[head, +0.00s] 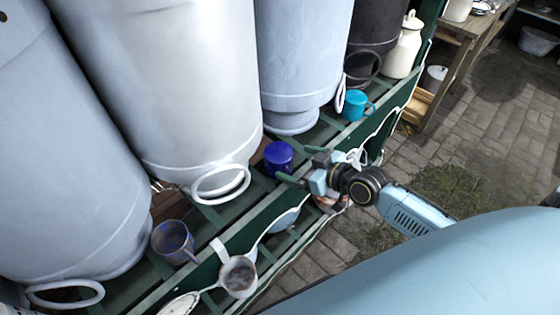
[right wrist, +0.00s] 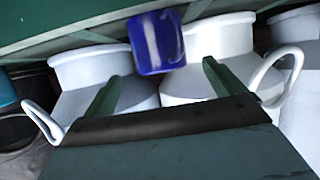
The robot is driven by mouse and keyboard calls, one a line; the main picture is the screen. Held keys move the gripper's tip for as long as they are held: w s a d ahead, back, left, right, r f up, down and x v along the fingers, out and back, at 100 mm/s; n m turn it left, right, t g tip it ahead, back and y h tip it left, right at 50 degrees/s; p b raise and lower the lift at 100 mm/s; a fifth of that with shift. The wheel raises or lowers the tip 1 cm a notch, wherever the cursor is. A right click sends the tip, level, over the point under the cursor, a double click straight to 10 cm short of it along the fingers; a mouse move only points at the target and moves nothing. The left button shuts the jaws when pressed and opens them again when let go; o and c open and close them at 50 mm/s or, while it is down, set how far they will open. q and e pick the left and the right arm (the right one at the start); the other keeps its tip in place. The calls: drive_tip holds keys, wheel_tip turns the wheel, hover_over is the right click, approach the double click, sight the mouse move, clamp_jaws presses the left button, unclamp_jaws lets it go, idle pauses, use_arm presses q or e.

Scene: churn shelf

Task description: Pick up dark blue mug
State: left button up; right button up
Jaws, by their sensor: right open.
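The dark blue mug (head: 279,157) stands on the green slatted shelf (head: 262,193) near its front edge, between large pale churns. My right gripper (head: 293,164) reaches in from the right, with its green fingers open just to the right of the mug. In the right wrist view the mug (right wrist: 157,42) appears beyond and roughly between the two spread fingertips (right wrist: 158,78), with nothing held. The mug's handle is not clear in either view. My left gripper is not in view.
A pale churn (head: 170,80) with a white handle ring stands close behind the mug, another (head: 300,50) to its right. A teal mug (head: 354,105) stands farther right, a grey-blue mug (head: 172,240) nearer left.

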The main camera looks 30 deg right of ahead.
sight(290, 161)
drive_tip(key=b+x, duration=0.1)
drive_tip(key=x, duration=0.5)
drive_tip(key=shift+w+f, duration=0.25)
drive_tip(key=shift+f, duration=0.05)
drive_tip(key=c, duration=1.2)
drive_tip(key=shift+r, duration=0.1)
